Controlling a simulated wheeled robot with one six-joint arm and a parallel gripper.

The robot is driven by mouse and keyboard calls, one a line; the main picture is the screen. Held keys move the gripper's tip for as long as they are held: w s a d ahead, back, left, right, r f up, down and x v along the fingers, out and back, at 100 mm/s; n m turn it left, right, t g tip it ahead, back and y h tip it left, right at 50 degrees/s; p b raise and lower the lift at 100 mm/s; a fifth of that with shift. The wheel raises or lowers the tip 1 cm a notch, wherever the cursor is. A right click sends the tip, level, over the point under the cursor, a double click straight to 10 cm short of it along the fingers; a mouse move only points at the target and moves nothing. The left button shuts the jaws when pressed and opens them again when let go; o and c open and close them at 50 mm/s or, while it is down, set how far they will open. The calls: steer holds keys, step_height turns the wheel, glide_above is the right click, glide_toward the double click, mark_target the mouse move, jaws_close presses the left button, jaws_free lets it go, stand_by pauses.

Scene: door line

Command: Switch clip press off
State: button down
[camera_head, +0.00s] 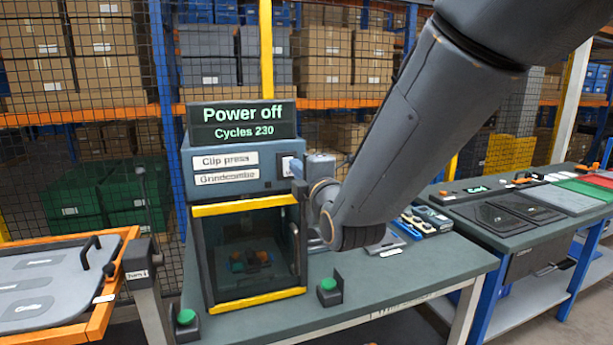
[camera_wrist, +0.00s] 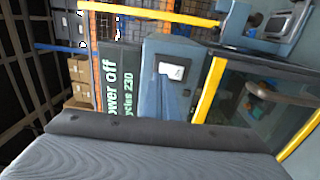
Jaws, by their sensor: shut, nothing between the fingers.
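The clip press (camera_head: 240,180) stands on the bench in the head view, with a blue-grey head labelled "Clip press". Its display (camera_head: 242,123) reads "Power off" and "Cycles 230". A pale switch plate (camera_head: 287,163) sits on the right of the press head; it appears as a white plate with a dark centre (camera_wrist: 172,70) in the wrist view. My gripper (camera_head: 299,170) is shut and empty, just right of the plate. Its tips partly cover the plate, and I cannot tell whether they touch it. The display (camera_wrist: 118,85) also shows sideways in the wrist view.
Below the press head is a yellow-framed clear guard (camera_head: 250,250). Green buttons (camera_head: 328,291) stand on the bench front. An orange-framed tray (camera_head: 60,285) is at left, and another bench (camera_head: 500,215) at right. Mesh fencing and shelving stand behind.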

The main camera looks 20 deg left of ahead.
steer(key=r+b+v, duration=0.1)
steer(key=b+v, duration=0.2)
steer(key=v, duration=0.7)
steer(key=shift+d+r, duration=0.2)
steer(key=shift+w, duration=0.1)
